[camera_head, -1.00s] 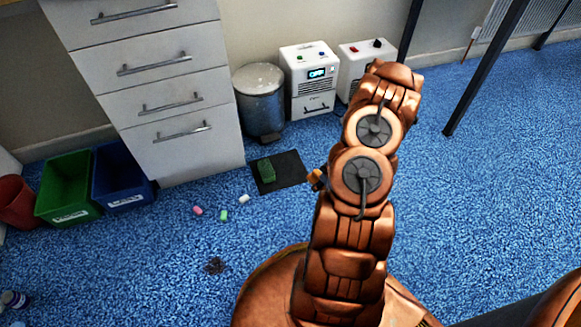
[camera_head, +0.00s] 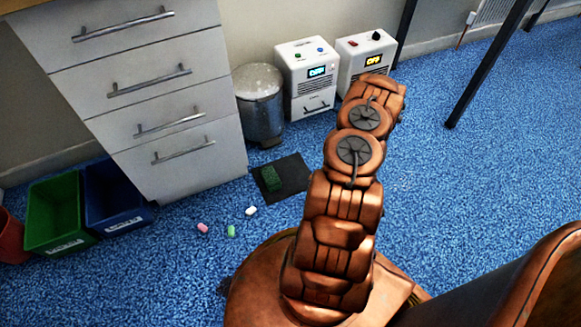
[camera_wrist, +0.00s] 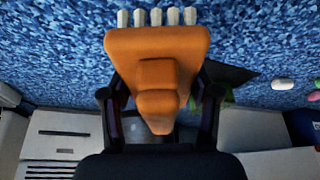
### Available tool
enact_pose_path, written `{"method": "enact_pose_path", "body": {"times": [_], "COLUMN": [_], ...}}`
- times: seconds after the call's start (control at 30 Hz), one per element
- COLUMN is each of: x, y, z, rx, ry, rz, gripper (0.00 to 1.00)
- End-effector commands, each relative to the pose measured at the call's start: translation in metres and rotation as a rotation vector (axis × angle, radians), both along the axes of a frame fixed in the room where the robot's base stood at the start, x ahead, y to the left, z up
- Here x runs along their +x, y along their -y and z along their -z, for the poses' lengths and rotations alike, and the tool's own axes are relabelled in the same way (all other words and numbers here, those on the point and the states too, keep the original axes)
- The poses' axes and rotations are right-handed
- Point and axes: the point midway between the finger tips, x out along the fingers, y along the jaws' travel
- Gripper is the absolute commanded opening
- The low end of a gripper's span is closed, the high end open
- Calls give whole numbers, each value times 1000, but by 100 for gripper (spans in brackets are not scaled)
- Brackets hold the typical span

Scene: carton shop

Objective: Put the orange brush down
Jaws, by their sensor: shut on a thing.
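The orange brush (camera_wrist: 158,62) fills the middle of the wrist view, with pale bristle tufts along its far edge. My gripper (camera_wrist: 160,112) is shut on it, one dark finger on each side of its narrowing body. The brush is off the floor as far as I can tell, but its height is unclear. In the head view my arm hides both the gripper and the brush.
A dark mat (camera_head: 292,176) with a green block (camera_head: 270,179) lies on the blue carpet before the drawer unit (camera_head: 160,120). A pink piece (camera_head: 203,228), a green piece (camera_head: 231,231) and a white piece (camera_head: 251,211) lie nearby. A bin (camera_head: 260,108) and white boxes (camera_head: 308,80) stand behind.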

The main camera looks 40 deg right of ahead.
Motion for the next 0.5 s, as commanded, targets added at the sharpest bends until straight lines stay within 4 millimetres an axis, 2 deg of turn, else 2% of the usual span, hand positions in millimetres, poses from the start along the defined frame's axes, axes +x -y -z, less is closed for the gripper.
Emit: {"method": "enact_pose_path", "body": {"times": [0.5], "x": [103], "y": [-7], "z": [13], "rx": [-3], "ry": [0], "rz": [-5], "gripper": [5]}}
